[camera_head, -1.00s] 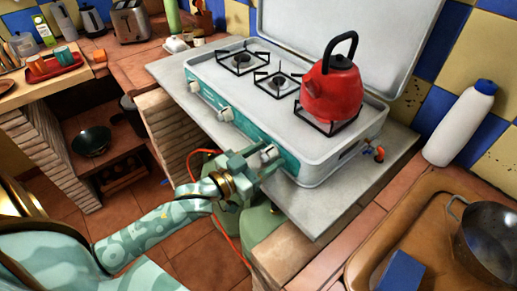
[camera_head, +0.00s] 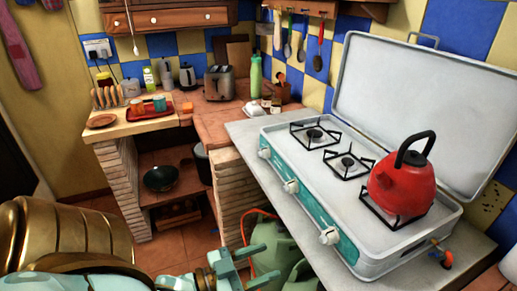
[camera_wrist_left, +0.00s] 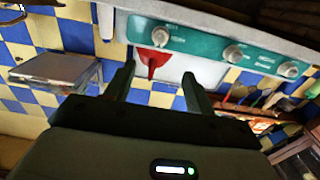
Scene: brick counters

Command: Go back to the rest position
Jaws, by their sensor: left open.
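My left gripper (camera_head: 242,258) is at the bottom edge of the head view, below and left of the stove front, and holds nothing. In the left wrist view its two dark fingers (camera_wrist_left: 160,76) stand apart. The camp stove (camera_head: 345,215) has a teal front with several pale knobs, and its lid is up. Its knob panel also shows in the wrist view (camera_wrist_left: 195,46), apart from the fingers. A red kettle (camera_head: 402,188) stands on the nearest burner at right. My right gripper is not in view.
A green gas cylinder (camera_head: 285,252) with an orange hose stands below the counter, close to my left gripper. A toaster (camera_head: 219,84) and a red tray (camera_head: 150,112) are on the far counters. A dark pan (camera_head: 160,178) is on the shelf below.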

